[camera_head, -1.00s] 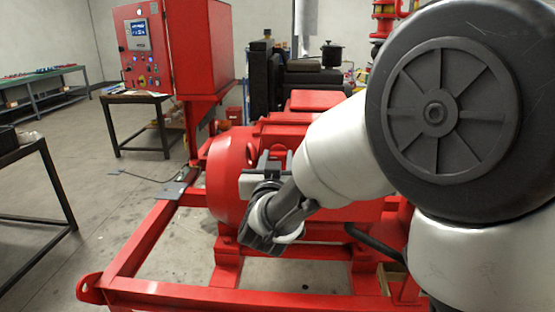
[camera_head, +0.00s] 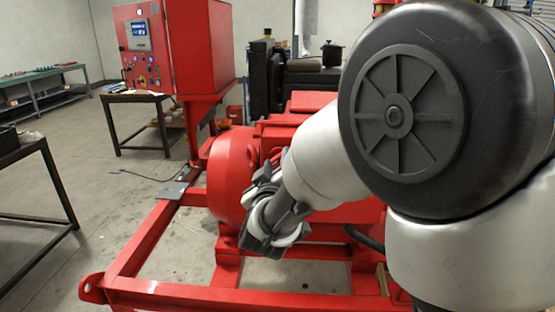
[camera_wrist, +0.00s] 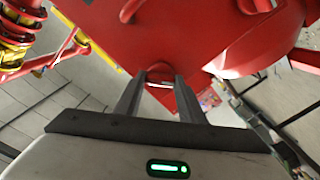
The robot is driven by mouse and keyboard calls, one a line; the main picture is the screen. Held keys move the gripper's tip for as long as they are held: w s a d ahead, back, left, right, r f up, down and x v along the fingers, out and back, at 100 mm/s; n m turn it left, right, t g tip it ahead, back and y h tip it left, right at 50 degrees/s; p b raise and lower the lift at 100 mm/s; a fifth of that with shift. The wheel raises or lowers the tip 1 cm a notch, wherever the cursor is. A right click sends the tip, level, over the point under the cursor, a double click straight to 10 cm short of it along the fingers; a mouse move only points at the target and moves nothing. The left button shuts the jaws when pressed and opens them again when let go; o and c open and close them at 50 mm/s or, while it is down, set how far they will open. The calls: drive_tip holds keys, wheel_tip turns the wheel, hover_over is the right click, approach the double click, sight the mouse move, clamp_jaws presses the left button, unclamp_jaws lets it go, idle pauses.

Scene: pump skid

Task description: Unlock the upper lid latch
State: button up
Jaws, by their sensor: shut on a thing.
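The red pump housing (camera_head: 233,172) stands on the skid, and my gripper (camera_head: 266,172) is up against its near side. In the wrist view my two dark fingers (camera_wrist: 159,84) reach to the red surface and are shut on a small part with a pale bar (camera_wrist: 159,86), which I take to be the upper lid latch. Most of it is hidden between the fingertips, so I cannot tell its position. A red rounded lug (camera_wrist: 131,10) sticks out above it in that view.
The red control cabinet (camera_head: 190,50) stands behind the skid at left. The red skid frame (camera_head: 140,250) runs along the front. Dark tables (camera_head: 140,98) stand on the left, with open floor between. My own arm covers the right side.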

drive_tip(key=n+p, duration=0.1)
drive_tip(key=n, duration=0.1)
drive_tip(key=n+p, duration=0.1)
drive_tip(key=n, duration=0.2)
drive_tip(key=shift+r+n, duration=0.2)
drive_tip(key=shift+n, duration=0.1)
drive_tip(key=shift+f+n+p, duration=0.1)
drive_tip(key=shift+n+p, duration=1.3)
drive_tip(key=shift+n, duration=0.8)
drive_tip(key=o, duration=1)
drive_tip(key=shift+w+f, duration=0.1)
drive_tip(key=shift+o, duration=0.2)
drive_tip(key=s+b, duration=1.2)
drive_tip(key=s, duration=0.5)
drive_tip(key=shift+s+a, duration=0.25)
drive_tip(key=shift+a, duration=0.05)
